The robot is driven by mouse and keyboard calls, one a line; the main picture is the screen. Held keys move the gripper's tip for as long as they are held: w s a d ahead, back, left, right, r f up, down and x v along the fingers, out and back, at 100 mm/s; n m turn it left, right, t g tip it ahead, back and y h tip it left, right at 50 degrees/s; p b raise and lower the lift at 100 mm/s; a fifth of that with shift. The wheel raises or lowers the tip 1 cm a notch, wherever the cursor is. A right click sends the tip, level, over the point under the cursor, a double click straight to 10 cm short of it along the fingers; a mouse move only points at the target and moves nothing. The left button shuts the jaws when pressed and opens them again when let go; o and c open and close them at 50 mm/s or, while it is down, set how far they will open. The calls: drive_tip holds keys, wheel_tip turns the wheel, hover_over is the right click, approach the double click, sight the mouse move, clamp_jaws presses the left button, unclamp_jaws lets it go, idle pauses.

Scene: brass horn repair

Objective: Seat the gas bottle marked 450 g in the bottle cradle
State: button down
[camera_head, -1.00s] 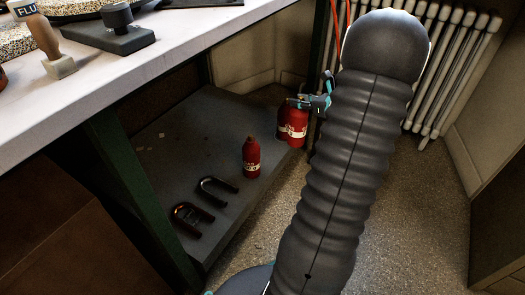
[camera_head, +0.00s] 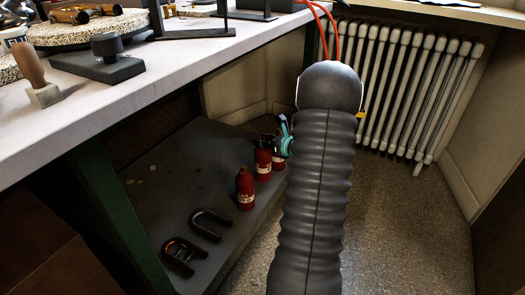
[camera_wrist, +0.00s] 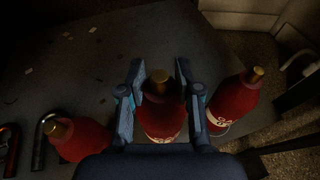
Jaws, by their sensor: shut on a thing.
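Several red gas bottles with brass necks and pale label bands stand on the low grey shelf. In the wrist view, my gripper (camera_wrist: 160,78) is shut around the middle bottle (camera_wrist: 160,118), one finger on each side. Another bottle (camera_wrist: 80,140) is to its left and a third (camera_wrist: 235,98) to its right. In the head view, the front bottle (camera_head: 245,190) stands apart, nearer the U-shaped pieces. My gripper (camera_head: 285,137) is at the two rear bottles, partly behind my arm. The weight marks are too small to read. I cannot make out the bottle cradle for certain.
Two dark U-shaped metal pieces (camera_head: 211,225) lie on the low shelf (camera_head: 165,175), left of the bottles. The white workbench top (camera_head: 150,85) overhangs it. A radiator (camera_head: 405,90) stands at the back right. The floor (camera_head: 400,230) at right is clear.

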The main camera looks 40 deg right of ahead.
sight(268, 150)
drive_tip(key=shift+w+f+b, duration=0.1)
drive_tip(key=shift+f+b, duration=0.3)
drive_tip(key=shift+f, duration=1.65)
drive_tip(key=c, duration=0.8)
unclamp_jaws()
